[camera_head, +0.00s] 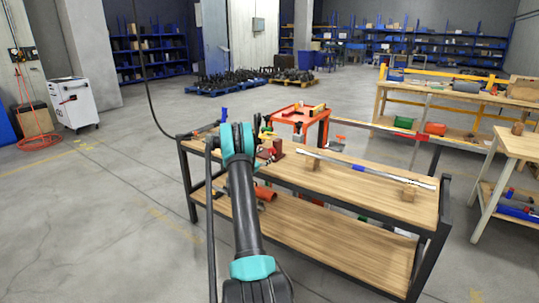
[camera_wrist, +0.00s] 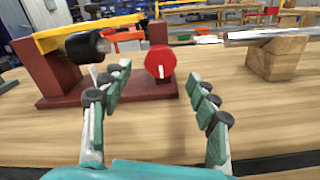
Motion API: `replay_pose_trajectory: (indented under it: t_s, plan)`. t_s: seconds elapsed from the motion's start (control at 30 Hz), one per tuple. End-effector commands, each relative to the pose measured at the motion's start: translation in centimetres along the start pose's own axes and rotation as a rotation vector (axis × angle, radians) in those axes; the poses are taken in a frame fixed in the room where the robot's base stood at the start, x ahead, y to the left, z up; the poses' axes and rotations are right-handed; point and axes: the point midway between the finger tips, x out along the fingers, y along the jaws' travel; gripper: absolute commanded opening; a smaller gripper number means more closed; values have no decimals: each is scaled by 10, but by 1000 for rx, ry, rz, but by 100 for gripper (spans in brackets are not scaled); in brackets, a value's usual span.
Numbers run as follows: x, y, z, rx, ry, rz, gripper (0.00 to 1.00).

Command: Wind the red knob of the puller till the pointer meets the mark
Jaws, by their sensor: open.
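The puller (camera_wrist: 58,75) is a dark red frame with two posts on a base, standing on the wooden bench top. Its round red knob (camera_wrist: 161,62) faces me and carries a short white line. A black cylinder (camera_wrist: 86,46) sits to the knob's left. I cannot clearly make out the pointer or the mark. My gripper (camera_wrist: 158,75) is open, its fingers spread left and right of the knob in the picture. The knob shows in the gap beyond the fingertips, with no contact visible. In the head view, my arm partly hides the puller (camera_head: 273,151).
A metal bar (camera_head: 364,167) rests on wooden blocks (camera_head: 409,192) on the same bench (camera_head: 340,195), right of the puller. A yellow bar (camera_wrist: 66,37) runs along the top of the puller. A red-orange stand (camera_head: 299,115) is behind the bench. Open floor lies to the left.

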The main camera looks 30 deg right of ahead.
Motion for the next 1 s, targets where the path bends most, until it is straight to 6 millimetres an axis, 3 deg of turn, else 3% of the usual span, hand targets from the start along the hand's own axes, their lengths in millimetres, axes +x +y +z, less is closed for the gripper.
replay_pose_trajectory:
  t_s: [0.2,0.4,1.0]
  plan:
    - [-41,0,0,0,0,1,60]
    - [-59,0,0,0,0,0,60]
    - [-62,0,1,3,1,-1,60]
